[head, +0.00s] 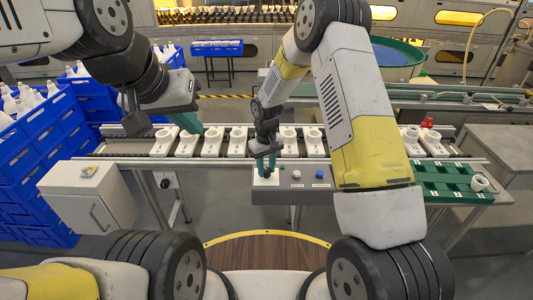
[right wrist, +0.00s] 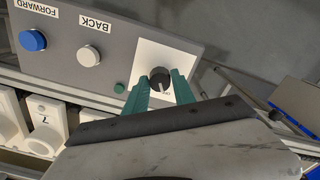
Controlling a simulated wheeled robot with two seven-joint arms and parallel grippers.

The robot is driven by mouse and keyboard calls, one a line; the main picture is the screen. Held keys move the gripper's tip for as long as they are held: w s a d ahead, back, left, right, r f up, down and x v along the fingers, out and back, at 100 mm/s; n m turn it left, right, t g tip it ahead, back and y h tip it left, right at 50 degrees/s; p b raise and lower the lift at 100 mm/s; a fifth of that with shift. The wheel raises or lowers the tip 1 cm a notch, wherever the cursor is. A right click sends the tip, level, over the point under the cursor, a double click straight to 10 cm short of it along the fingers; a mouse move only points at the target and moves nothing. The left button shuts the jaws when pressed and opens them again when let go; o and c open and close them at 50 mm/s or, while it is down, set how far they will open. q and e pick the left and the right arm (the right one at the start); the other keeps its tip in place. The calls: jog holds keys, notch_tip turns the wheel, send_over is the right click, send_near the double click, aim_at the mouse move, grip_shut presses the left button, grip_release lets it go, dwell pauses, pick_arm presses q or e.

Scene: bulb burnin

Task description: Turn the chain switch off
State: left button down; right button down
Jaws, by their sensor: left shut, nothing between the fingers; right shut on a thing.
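The chain switch is a black rotary knob (right wrist: 160,76) on a white plate of the grey control box (head: 285,193). A pointer mark shows on the knob, with small print beside it that I cannot read. My right gripper (right wrist: 161,88) is shut on the knob, with one teal finger on each side of it. In the head view the right gripper (head: 265,166) reaches down to the box's left end and mostly hides the knob. My left gripper (head: 189,122) is shut and empty, above the left part of the conveyor.
A white BACK button (right wrist: 88,55), a blue FORWARD button (right wrist: 33,40) and a small green lamp (right wrist: 119,88) sit beside the switch. White holders (head: 187,143) line the conveyor behind. A green tray (head: 452,182) is right; a white cabinet (head: 88,199) and blue crates (head: 37,170) are left.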

aim_at(266, 170)
jog(key=shift+n, duration=0.4)
jog(key=c, duration=1.1)
grip_release()
jog(key=shift+o, duration=0.2)
jog(key=shift+r, duration=3.9)
jog(key=shift+r, duration=0.1)
